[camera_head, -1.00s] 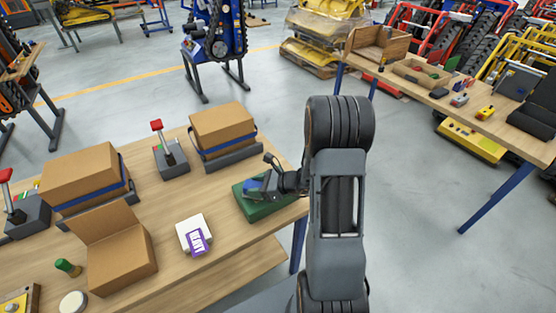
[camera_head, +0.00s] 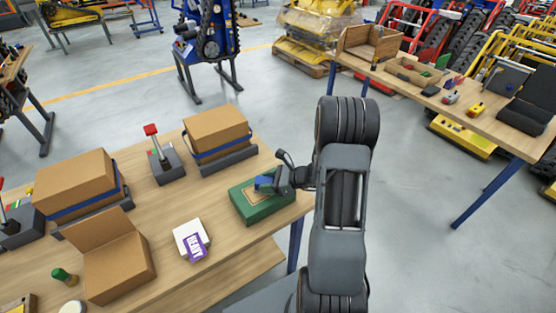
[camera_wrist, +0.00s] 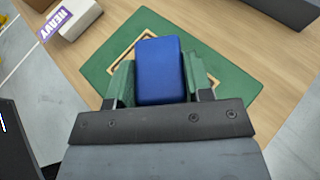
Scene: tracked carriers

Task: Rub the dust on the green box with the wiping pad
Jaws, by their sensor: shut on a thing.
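The green box (camera_head: 250,208) lies flat near the right edge of the wooden table. A tan rectangular outline (camera_head: 249,194) shows on its top, partly covered. My gripper (camera_wrist: 160,78) is shut on the blue wiping pad (camera_wrist: 160,62), with a finger on each side of it. The pad also shows in the head view (camera_head: 263,183), over the back part of the green box's top. I cannot tell whether the pad touches the top. No dust can be made out clearly, and the pad and gripper hide part of the outlined area.
A white block with a purple "HEAVY" label (camera_head: 195,248) lies left of the green box. A closed carton (camera_head: 217,133) stands behind it, beside a red-knobbed lever (camera_head: 151,131). An open carton (camera_head: 118,265) stands at front left. A second table (camera_head: 440,100) is at right.

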